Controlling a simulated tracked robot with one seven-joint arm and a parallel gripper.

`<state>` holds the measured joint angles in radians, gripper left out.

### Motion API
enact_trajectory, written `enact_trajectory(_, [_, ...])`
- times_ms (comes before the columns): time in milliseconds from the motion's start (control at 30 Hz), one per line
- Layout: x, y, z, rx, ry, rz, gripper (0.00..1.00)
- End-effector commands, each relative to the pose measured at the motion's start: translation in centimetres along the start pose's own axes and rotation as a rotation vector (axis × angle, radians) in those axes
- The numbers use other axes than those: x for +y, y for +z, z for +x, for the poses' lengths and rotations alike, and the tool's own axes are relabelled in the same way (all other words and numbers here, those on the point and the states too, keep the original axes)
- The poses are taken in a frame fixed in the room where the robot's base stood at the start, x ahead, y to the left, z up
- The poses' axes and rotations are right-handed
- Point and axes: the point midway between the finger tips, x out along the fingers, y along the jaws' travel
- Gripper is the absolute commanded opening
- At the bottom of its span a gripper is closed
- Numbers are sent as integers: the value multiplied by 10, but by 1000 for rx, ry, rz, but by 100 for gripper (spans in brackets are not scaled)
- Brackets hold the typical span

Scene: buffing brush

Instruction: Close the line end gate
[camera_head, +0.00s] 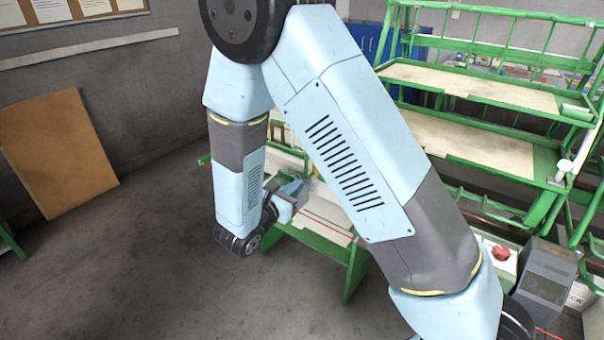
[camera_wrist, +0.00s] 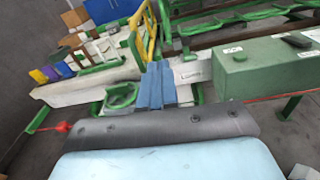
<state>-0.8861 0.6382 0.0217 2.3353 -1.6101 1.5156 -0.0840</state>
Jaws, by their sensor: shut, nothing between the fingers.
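A yellow barred frame (camera_wrist: 149,38) stands beyond my fingertips in the wrist view. It may be the line end gate, but I cannot tell for sure, nor whether it is open or closed. I cannot make out the gate in the head view, where my arm covers part of the line. My gripper (camera_wrist: 155,84) has its blue fingers shut together with nothing between them. It points towards the white and green line structure. In the head view my gripper (camera_head: 297,191) is beside the green bench, partly behind my arm.
A green box (camera_wrist: 265,65) stands on the line at right in the wrist view. A red cord (camera_head: 328,218) runs along the green bench. Green shelving (camera_head: 470,95) fills the right side. A brown board (camera_head: 58,150) leans on the left wall. The floor at lower left is clear.

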Motion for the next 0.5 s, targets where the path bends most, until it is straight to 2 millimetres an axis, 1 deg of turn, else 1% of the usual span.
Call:
enact_trajectory(33, [8,-11,-8,-10,44,-29,0])
enact_trajectory(100, [16,-21,-16,-21,92,-56,0])
enact_trajectory(267, [26,-33,-24,-35,149,-88,0])
enact_trajectory(367, [28,-35,-21,-38,158,-92,0])
enact_trajectory(500, [30,-34,-5,-38,155,-91,0])
